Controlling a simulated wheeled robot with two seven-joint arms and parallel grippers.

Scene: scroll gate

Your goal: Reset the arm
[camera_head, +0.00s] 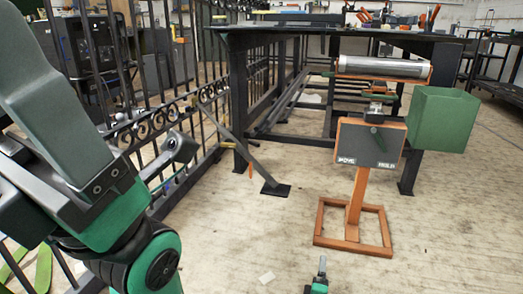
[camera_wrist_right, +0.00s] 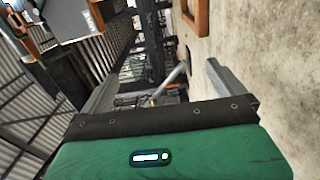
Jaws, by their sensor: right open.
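My left arm (camera_head: 100,190) fills the left side of the head view and runs out at the bottom edge; its gripper is not seen. Part of my right gripper (camera_head: 319,280) shows at the bottom of the head view, low over the floor. In the right wrist view the right gripper (camera_wrist_right: 165,70) has its two grey fingers wide apart with nothing between them. An orange stand (camera_head: 354,205) carries a dark panel (camera_head: 368,145) lettered with "HOLD" and another word. A silver roller (camera_head: 383,68) lies above it. A green box (camera_head: 442,118) is at its right.
A black scrolled iron gate (camera_head: 207,95) stands at the left, near my left arm. A dark workbench (camera_head: 300,38) is behind the orange stand. A slanted brace (camera_head: 245,160) reaches the floor. The wooden floor (camera_head: 460,230) is clear at the front right.

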